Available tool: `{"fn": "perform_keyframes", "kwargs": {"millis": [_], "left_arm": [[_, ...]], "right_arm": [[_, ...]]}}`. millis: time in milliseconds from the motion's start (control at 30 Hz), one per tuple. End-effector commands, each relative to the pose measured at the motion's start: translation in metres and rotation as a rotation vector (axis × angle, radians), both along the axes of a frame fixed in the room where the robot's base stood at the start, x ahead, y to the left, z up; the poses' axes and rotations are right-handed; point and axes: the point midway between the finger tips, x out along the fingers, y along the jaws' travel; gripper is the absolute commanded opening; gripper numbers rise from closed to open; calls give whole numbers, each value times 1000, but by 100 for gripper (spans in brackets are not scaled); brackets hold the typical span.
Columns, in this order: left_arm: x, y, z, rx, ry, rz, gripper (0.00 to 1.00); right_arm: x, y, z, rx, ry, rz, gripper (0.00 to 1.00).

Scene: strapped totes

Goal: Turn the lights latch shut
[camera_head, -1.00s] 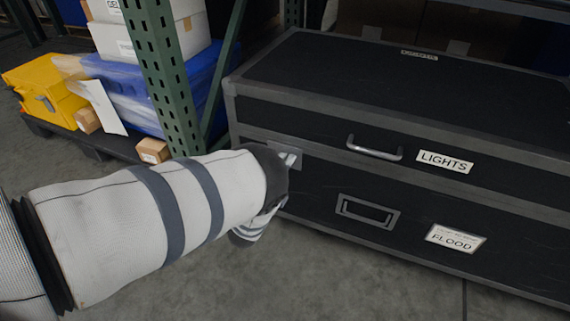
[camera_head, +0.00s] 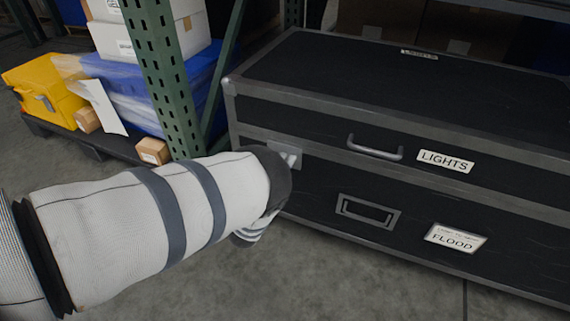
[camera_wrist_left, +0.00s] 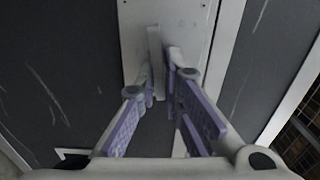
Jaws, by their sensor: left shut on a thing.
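The black case (camera_head: 400,90) with grey metal edges carries a "LIGHTS" label (camera_head: 445,161) on its front. The latch is a light metal plate (camera_head: 288,155) at the left of the front, partly hidden behind my left arm. In the left wrist view the latch plate (camera_wrist_left: 188,18) has a thin raised tab (camera_wrist_left: 156,62) standing out from it. My left gripper (camera_wrist_left: 160,75) has its two fingers on either side of this tab and is shut on it. In the head view its fingers are mostly hidden by my sleeve. My right gripper is not in view.
A grey handle (camera_head: 375,149) and a recessed frame (camera_head: 367,211) sit on the case front, beside a "FLOOD" label (camera_head: 454,238). A green rack post (camera_head: 168,80) stands at the left. A yellow case (camera_head: 40,90) and small boxes lie behind it.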

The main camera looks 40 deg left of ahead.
Motion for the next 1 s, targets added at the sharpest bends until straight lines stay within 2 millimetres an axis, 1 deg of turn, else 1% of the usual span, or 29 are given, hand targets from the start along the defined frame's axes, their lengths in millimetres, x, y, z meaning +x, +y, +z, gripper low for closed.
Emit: {"fn": "perform_keyframes", "kwargs": {"millis": [33, 1000], "left_arm": [[-4, -4, -8, -5, 21, -5, 0], [-4, -3, -9, 32, 29, -3, 0]], "right_arm": [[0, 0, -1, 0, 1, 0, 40], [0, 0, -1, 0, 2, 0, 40]]}}
